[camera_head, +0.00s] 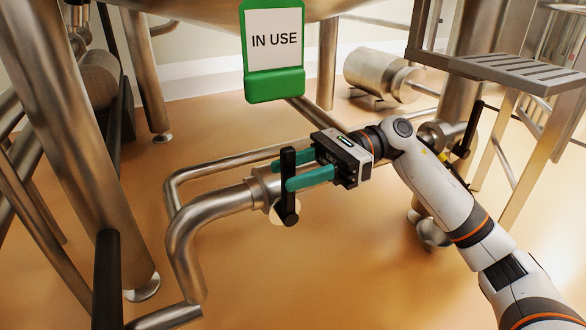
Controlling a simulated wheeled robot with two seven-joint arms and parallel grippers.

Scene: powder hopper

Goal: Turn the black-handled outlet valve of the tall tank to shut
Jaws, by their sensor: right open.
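The black valve handle (289,208) stands roughly upright on a steel outlet pipe (213,207) below the tank (215,12), near the middle of the view. My right gripper (281,176) reaches in from the right with its two teal fingers apart. One finger passes in front of the handle and the other seems to lie behind it, so the handle appears to be between them. I cannot tell whether either finger touches it. The fingers hide part of the handle and the valve body. My left gripper is not in view.
A green-framed "IN USE" sign (273,45) hangs above the valve. Another black handle (467,130) is at the right, behind my right arm. Steel legs and pipes stand at the left. A metal step (520,68) is at the upper right. Orange floor is open below.

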